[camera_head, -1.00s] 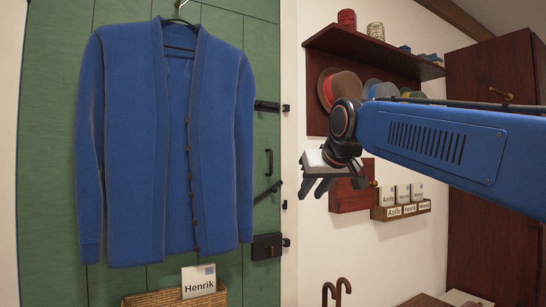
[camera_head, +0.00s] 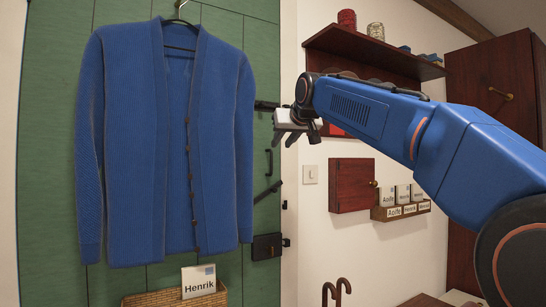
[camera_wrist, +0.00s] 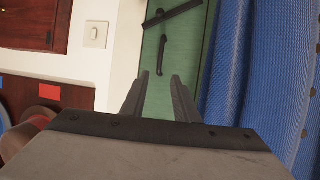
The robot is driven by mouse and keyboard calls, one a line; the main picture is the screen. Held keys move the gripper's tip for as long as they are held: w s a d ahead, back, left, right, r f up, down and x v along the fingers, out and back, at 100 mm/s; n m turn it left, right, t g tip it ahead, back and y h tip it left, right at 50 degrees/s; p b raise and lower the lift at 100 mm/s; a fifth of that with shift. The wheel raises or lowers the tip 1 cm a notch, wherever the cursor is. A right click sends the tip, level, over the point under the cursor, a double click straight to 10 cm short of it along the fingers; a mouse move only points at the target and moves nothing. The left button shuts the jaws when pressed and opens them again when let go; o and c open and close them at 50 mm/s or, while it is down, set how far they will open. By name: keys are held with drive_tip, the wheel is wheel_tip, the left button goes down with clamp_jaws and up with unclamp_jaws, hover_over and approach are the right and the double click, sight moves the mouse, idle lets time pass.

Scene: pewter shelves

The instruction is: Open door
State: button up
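A green plank door (camera_head: 230,20) fills the left of the head view. On its right edge are a vertical black handle (camera_head: 268,162), an upper black bolt (camera_head: 266,106), a slanted black bar (camera_head: 267,192) and a black lock box (camera_head: 266,247). The handle (camera_wrist: 161,55) and the slanted bar (camera_wrist: 172,13) also show in the wrist view. My gripper (camera_head: 286,134) is near the door's right edge, above and right of the handle. In the wrist view my gripper (camera_wrist: 157,88) is open, its fingers apart with nothing between them. The handle appears beyond the fingertips.
A blue cardigan (camera_head: 140,150) hangs in front of the door, beside the handle. A basket (camera_head: 150,299) with a Henrik card (camera_head: 198,281) is below. On the right wall are a light switch (camera_head: 310,174), a small red cabinet (camera_head: 352,186), a name-card box (camera_head: 400,212) and a shelf (camera_head: 372,50).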

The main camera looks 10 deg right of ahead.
sight(272, 157)
drive_tip(key=x, duration=1.1)
clamp_jaws()
